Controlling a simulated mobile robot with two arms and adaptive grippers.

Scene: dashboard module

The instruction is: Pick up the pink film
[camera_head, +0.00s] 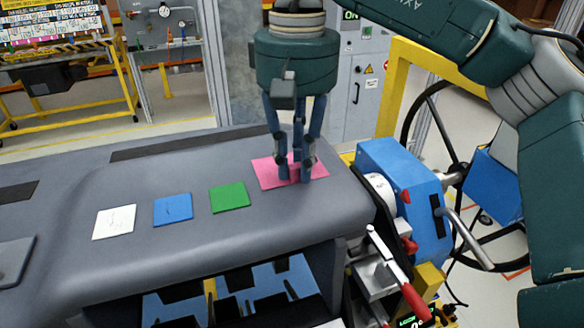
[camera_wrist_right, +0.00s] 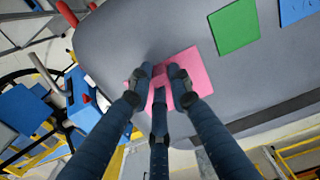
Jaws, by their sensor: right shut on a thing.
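The pink film (camera_head: 268,172) lies on the right part of the grey dashboard's top, right of the green square. It also shows in the right wrist view (camera_wrist_right: 192,62), partly hidden by fingers. My right gripper (camera_head: 292,176) points down over the film, its fingertips at the film's surface. In the right wrist view the fingers (camera_wrist_right: 160,82) are drawn in around part of the film and shut on it. The film still looks flat against the dashboard; I cannot see a gap under it. My left gripper is not in view.
A green square (camera_head: 229,197), a blue square (camera_head: 173,209) and a white square (camera_head: 114,222) lie in a row on the dashboard (camera_head: 290,225). A blue machine with a clamp (camera_head: 405,185) and a black wheel (camera_head: 425,110) stands close to the dashboard's right end.

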